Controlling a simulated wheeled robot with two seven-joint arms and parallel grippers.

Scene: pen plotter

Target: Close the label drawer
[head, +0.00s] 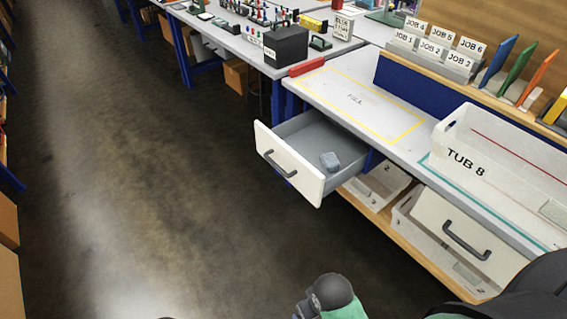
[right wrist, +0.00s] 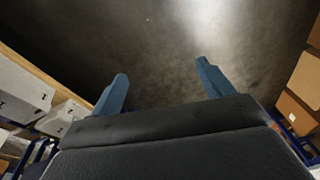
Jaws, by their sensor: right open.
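A drawer (head: 290,172) with a white front and a dark bar handle stands pulled out from under the workbench. A small grey-blue object (head: 329,160) lies inside it. A second white drawer front (head: 476,222) with a dark handle is at the lower right, partly hidden by my arm; I cannot tell how far out it is. No label on either front is readable. In the right wrist view my right gripper (right wrist: 160,74) is open and empty, its two blue fingers apart above the floor. It touches neither drawer. My left gripper is not in view.
Tub 8 (head: 455,145) stands on the bench (head: 412,152), near the yellow-outlined area. White bins (head: 377,190) sit on the wooden shelf below. The dark floor (head: 150,200) in front of the open drawer is clear. Cardboard boxes (right wrist: 303,92) stand at the right of the wrist view.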

